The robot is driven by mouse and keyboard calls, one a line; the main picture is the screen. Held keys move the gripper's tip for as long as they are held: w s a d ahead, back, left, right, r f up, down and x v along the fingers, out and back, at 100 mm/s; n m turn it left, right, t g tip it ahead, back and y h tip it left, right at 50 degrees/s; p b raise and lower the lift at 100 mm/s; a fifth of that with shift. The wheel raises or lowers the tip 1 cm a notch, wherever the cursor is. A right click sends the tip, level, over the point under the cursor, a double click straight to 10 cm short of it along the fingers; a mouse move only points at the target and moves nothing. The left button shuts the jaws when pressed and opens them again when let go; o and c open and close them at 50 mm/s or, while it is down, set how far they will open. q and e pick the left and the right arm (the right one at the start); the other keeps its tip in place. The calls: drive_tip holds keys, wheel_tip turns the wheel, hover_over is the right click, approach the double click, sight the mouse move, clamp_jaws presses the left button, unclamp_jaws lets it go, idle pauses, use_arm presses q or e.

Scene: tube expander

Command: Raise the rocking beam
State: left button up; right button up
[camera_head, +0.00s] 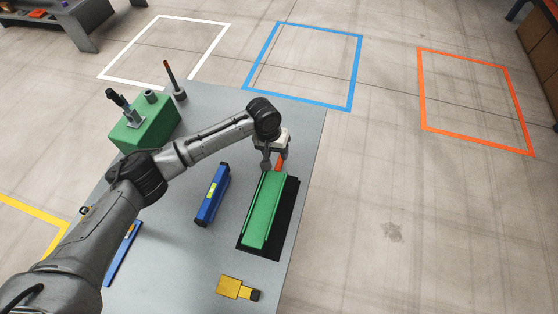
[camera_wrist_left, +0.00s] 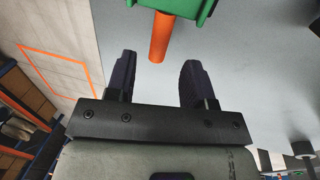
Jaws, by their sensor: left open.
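The rocking beam is a long green channel (camera_head: 265,208) lying lengthwise over a black base plate (camera_head: 286,222) at the table's right side. An orange handle (camera_head: 279,162) sticks out of its far end. My left gripper (camera_head: 273,158) is at that far end, right by the handle. In the left wrist view the left gripper (camera_wrist_left: 159,72) is open, and the orange handle (camera_wrist_left: 159,38) points in between its two fingers, with a gap on both sides. The green beam end (camera_wrist_left: 180,6) shows at the top edge there. My right gripper is not in view.
On the grey table (camera_head: 180,248), a blue block (camera_head: 212,194) stands left of the beam and a yellow tool (camera_head: 235,288) lies in front. A green machine (camera_head: 143,128) and a dark rod on a stand (camera_head: 172,80) are at the back left. A blue bar (camera_head: 122,255) lies beside my arm.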

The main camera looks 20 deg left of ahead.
sight(279, 161)
use_arm(q)
drive_tip(key=shift+w+d+f+b, duration=0.15)
drive_tip(key=shift+d+f, duration=0.1)
drive_tip(key=shift+f, duration=0.95)
drive_tip(key=shift+s+d+f+b, duration=0.1)
drive_tip(key=shift+d+f+b, duration=0.1)
drive_tip(key=shift+f, duration=1)
drive_tip(key=shift+c, duration=0.2)
clamp_jaws()
